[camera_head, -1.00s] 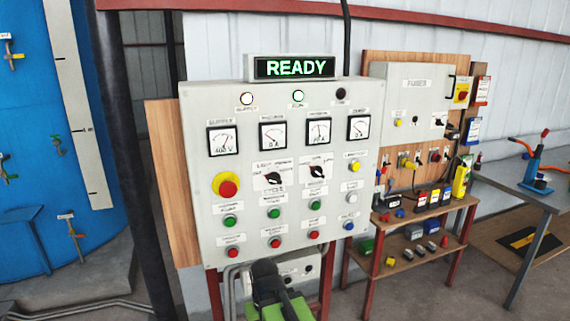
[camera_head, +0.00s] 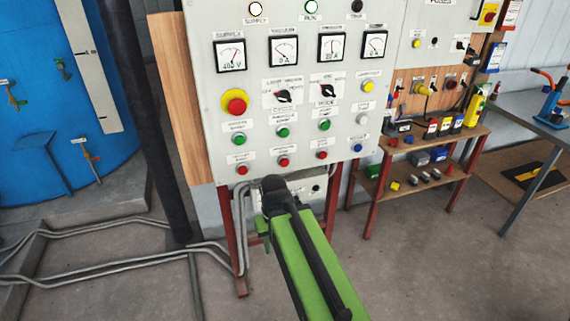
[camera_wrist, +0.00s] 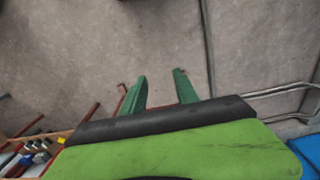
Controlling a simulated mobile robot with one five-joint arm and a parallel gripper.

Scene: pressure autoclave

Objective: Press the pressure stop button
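The grey control panel (camera_head: 205,110) fills the upper middle of the head view. Its bottom row has three red buttons: left (camera_head: 241,170), middle (camera_head: 284,162) and right (camera_head: 322,154). Their small labels are too blurred to tell surely which is pressure stop. Green buttons sit above them. My green and black arm reaches toward the panel, its black end just below the red row in the picture. My gripper (camera_wrist: 160,75) shows in the wrist view with two green fingers apart, nothing between them, floor beyond.
A yellow-ringed red emergency button (camera_head: 235,102) is above the left green button. Grey pipes (camera_head: 110,232) run along the floor and up below the panel. A wooden shelf (camera_head: 440,140) holding small items stands at right. A blue tank (camera_head: 45,90) is at left.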

